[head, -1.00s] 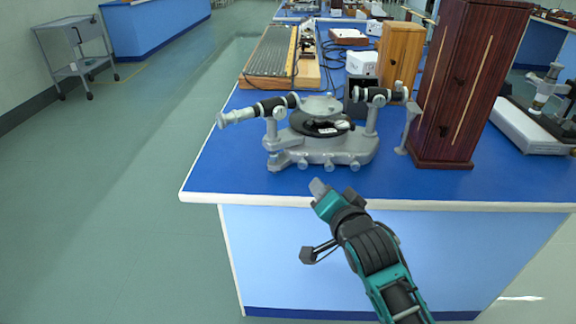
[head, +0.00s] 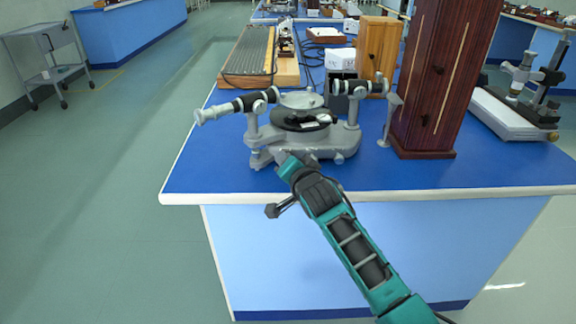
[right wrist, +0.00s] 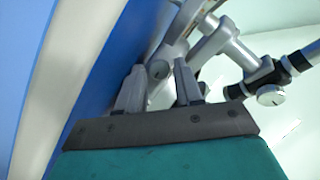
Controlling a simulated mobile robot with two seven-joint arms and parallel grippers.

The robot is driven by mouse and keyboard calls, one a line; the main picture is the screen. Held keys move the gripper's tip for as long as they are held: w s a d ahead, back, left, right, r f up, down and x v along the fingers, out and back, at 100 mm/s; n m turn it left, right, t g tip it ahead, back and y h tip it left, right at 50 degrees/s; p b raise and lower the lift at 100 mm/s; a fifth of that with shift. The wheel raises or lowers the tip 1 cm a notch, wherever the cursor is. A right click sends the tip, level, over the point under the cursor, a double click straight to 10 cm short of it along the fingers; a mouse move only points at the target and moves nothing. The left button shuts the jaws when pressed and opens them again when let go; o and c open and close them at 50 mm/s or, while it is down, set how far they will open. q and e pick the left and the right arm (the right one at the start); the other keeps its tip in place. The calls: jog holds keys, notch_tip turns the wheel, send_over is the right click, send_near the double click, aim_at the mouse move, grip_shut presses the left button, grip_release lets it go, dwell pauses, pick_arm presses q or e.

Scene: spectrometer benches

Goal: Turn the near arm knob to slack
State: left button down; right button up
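The grey spectrometer (head: 330,147) stands on the blue bench near its front edge, with a black and silver telescope tube (head: 240,104) pointing left. My right gripper (head: 285,160) is at the front of its base, hiding the small knobs there in the head view. In the right wrist view my right gripper (right wrist: 160,85) is open, its two fingers apart. A round silver knob (right wrist: 158,69) shows between the fingertips, at or just beyond them; I cannot tell whether they touch it. Another round knob (right wrist: 271,96) sits under the tube at right. My left gripper is out of view.
A tall dark wooden box (head: 434,80) stands right of the spectrometer, with a lighter wooden box (head: 377,50) behind. A ribbed board (head: 248,52) lies farther back. The bench's white front edge (head: 450,196) passes under my right arm.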

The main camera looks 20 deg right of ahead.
jog(key=shift+w+f, duration=0.1)
jog(key=shift+w, duration=0.35)
grip_shut()
